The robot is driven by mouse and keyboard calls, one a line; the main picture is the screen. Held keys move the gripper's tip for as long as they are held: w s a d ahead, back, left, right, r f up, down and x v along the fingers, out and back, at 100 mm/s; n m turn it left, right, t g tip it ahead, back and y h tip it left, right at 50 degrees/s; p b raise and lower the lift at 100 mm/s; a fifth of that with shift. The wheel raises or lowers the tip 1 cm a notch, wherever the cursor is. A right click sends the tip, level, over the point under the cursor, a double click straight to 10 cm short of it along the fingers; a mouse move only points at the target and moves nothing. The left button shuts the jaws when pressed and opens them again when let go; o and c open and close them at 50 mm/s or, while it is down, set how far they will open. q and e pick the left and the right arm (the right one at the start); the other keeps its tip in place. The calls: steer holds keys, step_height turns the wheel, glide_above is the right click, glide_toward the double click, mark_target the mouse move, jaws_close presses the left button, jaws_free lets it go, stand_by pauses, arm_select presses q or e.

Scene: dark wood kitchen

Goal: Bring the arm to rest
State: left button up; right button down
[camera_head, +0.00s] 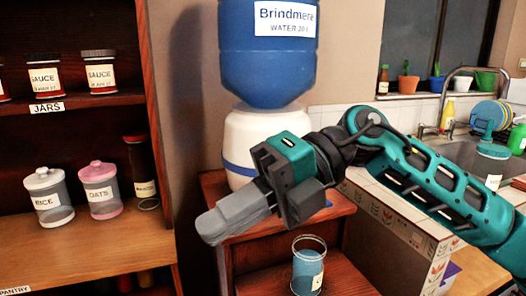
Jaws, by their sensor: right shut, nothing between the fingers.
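My right arm (425,178) is teal and black and reaches in from the right edge, bent at a raised joint near the middle. My right gripper (212,230) points to the lower left, with its grey fingers together and nothing between them. It hangs in front of the small wooden stand and the white base of the water dispenser, hiding part of both. I cannot tell whether it touches the stand. My left gripper is not in view.
A blue water bottle (268,60) sits on the white dispenser (262,133). A blue cup (308,268) stands on the stand's lower shelf. A pantry shelf (125,240) with rice (48,199) and oats (100,193) jars is left. A sink (462,152) is right.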

steer(key=w+d+m+t+y+p, duration=0.25)
steer(key=w+m+t+y, duration=0.45)
steer(key=m+t+y, duration=0.45)
steer(key=w+d+f+m+t+h+p, duration=0.15)
steer(key=d+f+m+t+h, duration=0.25)
steer(key=f+m+t+h, duration=0.45)
steer(key=w+d+f+m+t+h+p, duration=0.1)
steer(key=w+d+f+m+t+h, duration=0.3)
steer(key=m, duration=0.8)
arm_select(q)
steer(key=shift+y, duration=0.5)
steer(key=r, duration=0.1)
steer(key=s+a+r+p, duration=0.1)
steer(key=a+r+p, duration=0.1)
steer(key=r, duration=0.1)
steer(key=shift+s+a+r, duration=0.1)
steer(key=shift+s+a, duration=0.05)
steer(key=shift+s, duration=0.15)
arm_select(e)
steer(key=s+d+f+m+g+h, duration=0.3)
steer(key=s+f, duration=0.5)
steer(key=f, duration=0.4)
steer(key=s+d+f+m+g+h, duration=0.3)
steer(key=s+d+f+m+h, duration=0.2)
steer(key=f, duration=0.8)
steer(key=s+d+h, duration=0.1)
steer(key=s+d, duration=0.2)
steer(key=shift+s+m+g, duration=0.3)
steer(key=shift+s, duration=0.1)
steer(key=shift+r, duration=0.1)
